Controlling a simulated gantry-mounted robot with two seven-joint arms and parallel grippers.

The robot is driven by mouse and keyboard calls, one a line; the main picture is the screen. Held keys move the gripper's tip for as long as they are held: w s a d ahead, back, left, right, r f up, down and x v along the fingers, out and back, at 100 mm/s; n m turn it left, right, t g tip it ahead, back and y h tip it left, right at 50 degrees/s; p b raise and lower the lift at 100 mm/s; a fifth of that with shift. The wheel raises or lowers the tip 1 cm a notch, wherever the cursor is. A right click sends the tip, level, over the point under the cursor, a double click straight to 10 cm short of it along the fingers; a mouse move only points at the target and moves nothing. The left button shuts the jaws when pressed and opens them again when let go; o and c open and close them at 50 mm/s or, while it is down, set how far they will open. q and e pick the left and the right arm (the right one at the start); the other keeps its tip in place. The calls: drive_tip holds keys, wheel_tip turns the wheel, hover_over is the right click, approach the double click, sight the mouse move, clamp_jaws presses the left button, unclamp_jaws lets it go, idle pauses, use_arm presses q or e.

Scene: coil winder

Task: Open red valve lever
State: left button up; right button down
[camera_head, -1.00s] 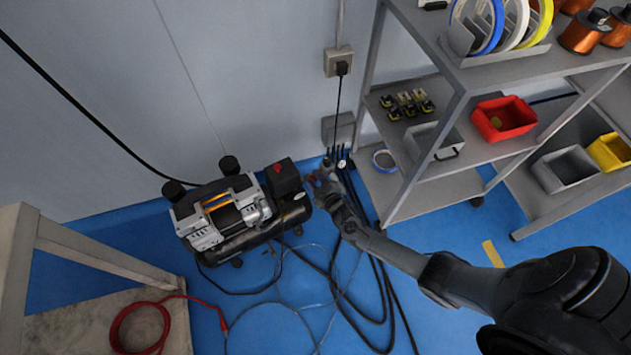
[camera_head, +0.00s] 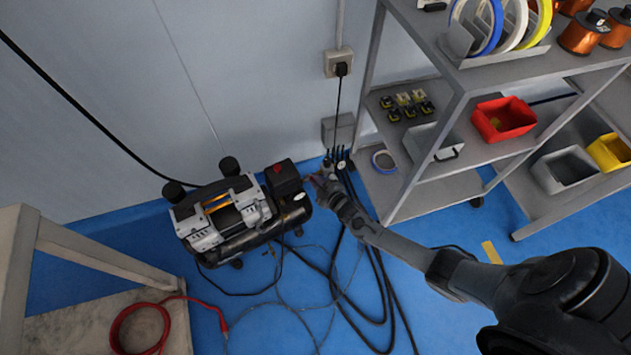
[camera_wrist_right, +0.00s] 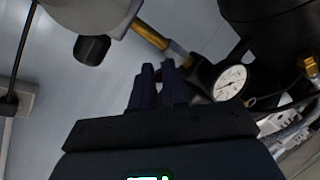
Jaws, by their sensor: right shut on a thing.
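The compressor (camera_head: 240,212) stands on the blue floor against the wall. My right gripper (camera_head: 316,181) is at the compressor's right end, shut on the red valve lever, of which only a small reddish bit shows between the fingers. In the right wrist view the two dark fingers (camera_wrist_right: 160,84) are close together, and the lever is hidden there. A brass-coloured rod (camera_wrist_right: 151,36) and a white pressure gauge (camera_wrist_right: 230,82) sit just beyond the fingers. My left gripper is not in view.
A grey shelf rack (camera_head: 455,185) with bins and spools stands to the right. Black hoses (camera_head: 375,270) run along the floor under my right arm. A wooden-legged bench with a red coiled cable (camera_head: 122,325) is at lower left.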

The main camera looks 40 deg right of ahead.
drive_tip(key=shift+w+d+n+g+y+b, duration=0.15)
drive_tip(key=shift+d+n+y+b, duration=0.25)
drive_tip(key=shift+n+y, duration=0.45)
drive_tip(key=shift+w+d+n+g+y+b, duration=0.1)
drive_tip(key=shift+d+n+y+b, duration=0.1)
drive_tip(key=shift+n+y+b, duration=0.65)
drive_tip(key=shift+w+d+n+g+y+b, duration=0.25)
drive_tip(key=shift+n+y, duration=0.35)
drive_tip(key=shift+y, duration=0.6)
drive_tip(key=shift+s, duration=0.2)
drive_tip(key=c, duration=1.1)
unclamp_jaws()
drive_tip(key=shift+c, duration=0.2)
